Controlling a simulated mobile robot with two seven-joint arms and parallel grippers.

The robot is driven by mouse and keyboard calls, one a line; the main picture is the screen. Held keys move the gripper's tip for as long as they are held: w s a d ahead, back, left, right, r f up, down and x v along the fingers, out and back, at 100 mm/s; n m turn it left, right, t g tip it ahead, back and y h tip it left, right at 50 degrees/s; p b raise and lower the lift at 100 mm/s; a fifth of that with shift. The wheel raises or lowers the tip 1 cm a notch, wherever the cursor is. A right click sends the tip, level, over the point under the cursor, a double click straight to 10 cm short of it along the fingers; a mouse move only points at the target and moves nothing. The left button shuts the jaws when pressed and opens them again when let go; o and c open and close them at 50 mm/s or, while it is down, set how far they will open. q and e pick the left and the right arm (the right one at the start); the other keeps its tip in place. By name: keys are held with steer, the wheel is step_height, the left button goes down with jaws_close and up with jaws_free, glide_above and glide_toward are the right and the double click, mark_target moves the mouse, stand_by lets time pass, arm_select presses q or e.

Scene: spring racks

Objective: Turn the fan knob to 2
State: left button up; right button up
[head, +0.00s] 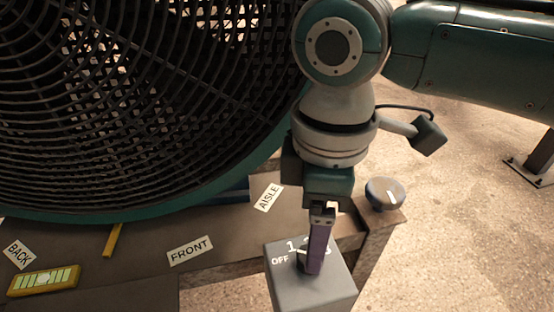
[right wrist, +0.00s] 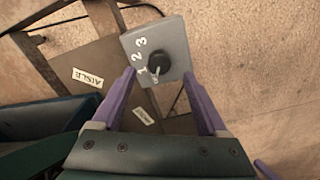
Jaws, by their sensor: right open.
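The grey control box (head: 285,290) stands at the table's front edge in the head view, with OFF and numbers on its top. Its black knob (right wrist: 154,67) shows in the right wrist view, beside the marks 1, 2 and 3; I cannot tell for sure which mark it points to. My right gripper (right wrist: 159,74) is open, its two purple fingers on either side of the knob, with a gap to it. In the head view the right gripper (head: 315,265) points down over the box and hides part of the knob and numbers. The large fan (head: 130,110) fills the upper left. My left gripper is out of view.
A round grey dial-like object (head: 385,194) sits at the table's right corner. Labels BACK (head: 18,253), FRONT (head: 190,250) and AISLE (head: 268,197) mark the table. Open floor lies to the right.

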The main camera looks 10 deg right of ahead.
mark_target(301, 253)
step_height(301, 253, down, 5)
steer(key=shift+f+b, duration=0.1)
steer(key=shift+b, duration=0.75)
jaws_close()
